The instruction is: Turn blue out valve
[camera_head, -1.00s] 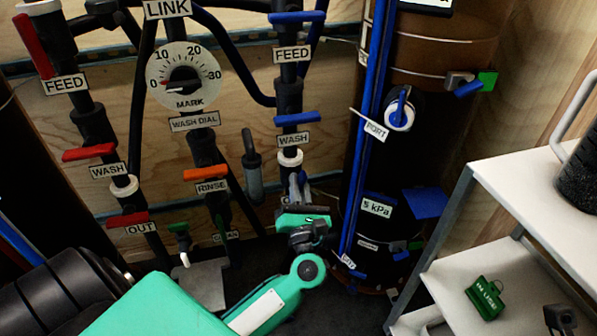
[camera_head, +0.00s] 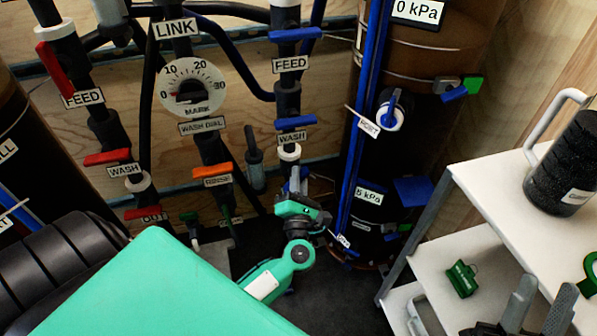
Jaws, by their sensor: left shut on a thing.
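The blue-handled pipe column carries a FEED valve (camera_head: 296,35) and a WASH valve (camera_head: 297,122). The blue out valve is at its lower end, mostly hidden behind my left gripper (camera_head: 297,190); only a bit of blue shows there. My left gripper is shut on that valve's handle, and its green wrist reaches up from below. Its OUT label cannot be seen. My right gripper (camera_head: 540,298) shows at the bottom right, its two grey fingers apart and nothing between them.
A red-handled column (camera_head: 107,157) stands left, with the wash dial (camera_head: 192,88) between. A dark tank with a blue PORT valve (camera_head: 391,109) stands right of the blue column.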

